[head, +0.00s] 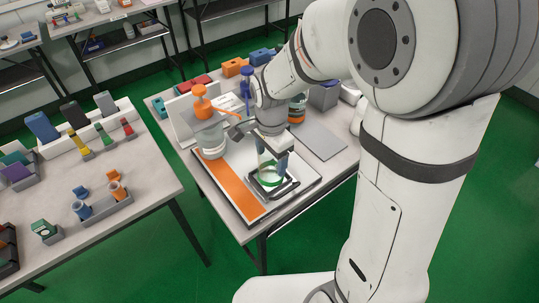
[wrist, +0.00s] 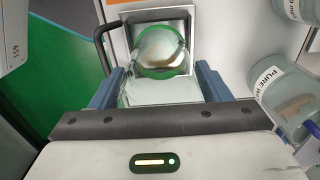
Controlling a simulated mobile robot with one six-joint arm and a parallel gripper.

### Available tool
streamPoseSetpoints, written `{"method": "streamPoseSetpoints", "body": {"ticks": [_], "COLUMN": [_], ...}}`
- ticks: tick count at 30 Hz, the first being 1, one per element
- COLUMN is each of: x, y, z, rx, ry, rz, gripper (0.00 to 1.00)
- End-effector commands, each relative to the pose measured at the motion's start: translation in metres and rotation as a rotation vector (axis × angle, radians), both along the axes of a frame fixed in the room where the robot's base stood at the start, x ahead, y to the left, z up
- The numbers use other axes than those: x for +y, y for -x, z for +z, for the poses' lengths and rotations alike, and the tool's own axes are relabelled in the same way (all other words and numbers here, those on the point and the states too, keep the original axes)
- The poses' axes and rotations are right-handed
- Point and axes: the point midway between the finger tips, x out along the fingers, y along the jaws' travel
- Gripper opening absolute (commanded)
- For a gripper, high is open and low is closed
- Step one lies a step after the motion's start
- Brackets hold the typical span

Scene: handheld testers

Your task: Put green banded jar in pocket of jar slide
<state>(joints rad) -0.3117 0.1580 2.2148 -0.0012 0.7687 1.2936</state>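The green banded jar (head: 268,172) is clear glass with a green band near its base. It stands upright below my gripper (head: 272,147) in the head view. In the wrist view the jar (wrist: 160,90) lies between the two blue-grey fingers of my gripper (wrist: 158,85), which appear to touch its sides. The jar slide (head: 287,188) is a grey, dark-edged piece with a handle. In the wrist view its square pocket (wrist: 186,16) surrounds the jar's base. I cannot tell whether the base rests on the pocket floor.
An orange-topped bottle (head: 208,130) stands left of my gripper by an orange strip (head: 232,182). Another jar (head: 297,108) stands behind right. Labelled jars (wrist: 285,95) are close on the right in the wrist view. A grey plate (head: 318,138) lies right of the slide.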

Motion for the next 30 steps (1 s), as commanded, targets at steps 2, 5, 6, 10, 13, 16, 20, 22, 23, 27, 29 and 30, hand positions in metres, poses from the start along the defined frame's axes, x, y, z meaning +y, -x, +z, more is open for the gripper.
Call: {"method": "streamPoseSetpoints", "body": {"ticks": [2,5,6,10,13,16,20,22,23,27,29,30], "x": [0.000,0.000,0.000,0.000,0.001,0.001,0.001,0.001,0.001,0.001,0.001,0.001], "y": [0.000,0.000,0.000,0.000,0.000,-0.001,-0.001,-0.001,-0.001,-0.001,0.000,0.000], "z": [0.000,0.000,0.000,0.000,0.003,0.013,0.037,0.053,0.060,0.089,0.099,0.105], "rx": [0.000,0.000,0.000,0.000,-0.001,-0.005,-0.007,-0.007,-0.006,-0.006,-0.005,-0.003], "ry": [0.000,0.000,0.000,0.000,-0.001,-0.002,-0.002,-0.002,-0.002,-0.002,-0.002,-0.001], "rz": [0.000,0.001,0.001,0.001,0.001,0.001,0.002,0.002,0.002,0.002,0.002,0.002], "gripper": [0.77,0.84,0.84,0.84,0.84,0.84,0.84,0.84,0.84,0.84,0.84,0.84]}}
